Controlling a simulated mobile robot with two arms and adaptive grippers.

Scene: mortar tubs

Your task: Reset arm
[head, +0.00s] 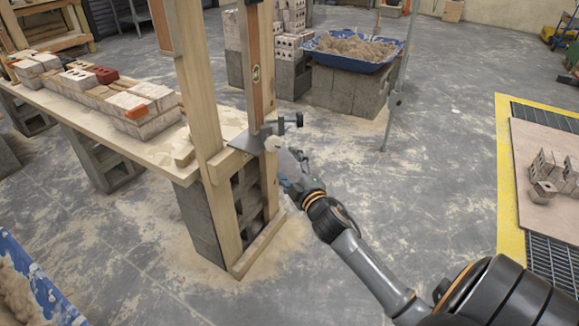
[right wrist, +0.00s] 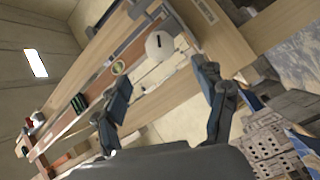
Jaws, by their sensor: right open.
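My right arm reaches from the lower right in the head view. Its gripper (head: 292,165) is beside the wooden post frame, close to a clamp (head: 270,140) with a pale round knob. In the right wrist view my right gripper (right wrist: 162,80) has its two fingers spread apart, with nothing held between them. The pale round knob (right wrist: 160,45) shows beyond the fingertips. I cannot tell whether a finger touches it. A spirit level (head: 255,75) stands upright along the post; its green vial (right wrist: 118,68) shows in the wrist view. My left gripper is not in view.
A wooden bench (head: 60,110) with brick courses stands at left on grey blocks. A blue mortar tub (head: 352,62) sits on blocks behind; another blue tub (head: 40,290) is at lower left. A thin metal pole (head: 398,85) stands right of the frame.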

